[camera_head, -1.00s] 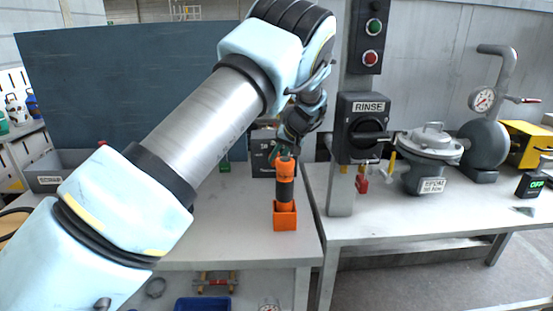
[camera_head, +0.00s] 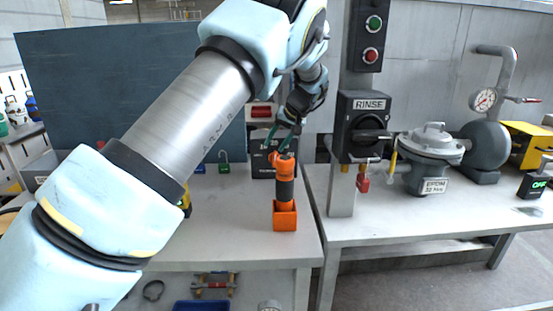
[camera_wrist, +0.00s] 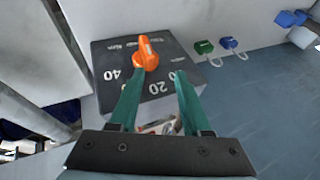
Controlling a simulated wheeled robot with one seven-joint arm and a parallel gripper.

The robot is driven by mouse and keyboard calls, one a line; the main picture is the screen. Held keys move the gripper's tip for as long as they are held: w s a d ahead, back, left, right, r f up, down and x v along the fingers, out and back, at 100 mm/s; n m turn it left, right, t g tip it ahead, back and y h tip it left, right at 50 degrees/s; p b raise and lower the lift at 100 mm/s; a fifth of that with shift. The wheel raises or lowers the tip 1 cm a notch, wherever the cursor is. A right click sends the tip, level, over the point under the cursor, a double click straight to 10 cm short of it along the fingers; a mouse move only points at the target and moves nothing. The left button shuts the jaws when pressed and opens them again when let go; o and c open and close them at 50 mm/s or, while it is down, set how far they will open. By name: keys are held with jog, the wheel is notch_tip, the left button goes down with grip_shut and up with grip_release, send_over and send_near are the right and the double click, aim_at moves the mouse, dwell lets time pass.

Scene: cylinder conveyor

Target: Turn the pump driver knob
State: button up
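A dark box (camera_wrist: 106,65) with white dial marks, among them 40 and 20, carries an orange knob (camera_wrist: 146,52) in the wrist view. The knob has a raised grip. My gripper (camera_wrist: 158,76) has two teal fingers set apart with nothing held between them. The knob lies just beyond the fingertips, closer to the left one; I cannot tell the exact gap. In the head view my gripper (camera_head: 279,138) is over the black box (camera_head: 261,165) on the left table, and an upright orange and black tool hides much of the box.
The orange and black tool (camera_head: 284,189) stands in an orange holder (camera_head: 284,216) in front of the box. Green (camera_head: 224,165) and blue padlocks are left of it. A post with the RINSE switch (camera_head: 367,127) rises close on the right. The left table's front is mostly clear.

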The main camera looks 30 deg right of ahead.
aim_at(275, 154)
jog(key=shift+r+b, duration=0.4)
jog(key=shift+r, duration=1.85)
jog(key=shift+a, duration=0.25)
notch_tip(275, 154, down, 10)
jog(key=g+h+p, duration=0.1)
jog(key=h+p, duration=0.1)
jog(key=n+g+h+p, duration=0.1)
jog(key=h+p, duration=0.1)
jog(key=p, duration=0.1)
jog(key=shift+w+r+p, duration=0.1)
jog(key=shift+r+p, duration=0.1)
jog(key=shift+p, duration=0.1)
jog(key=shift+c, duration=0.4)
grip_shut()
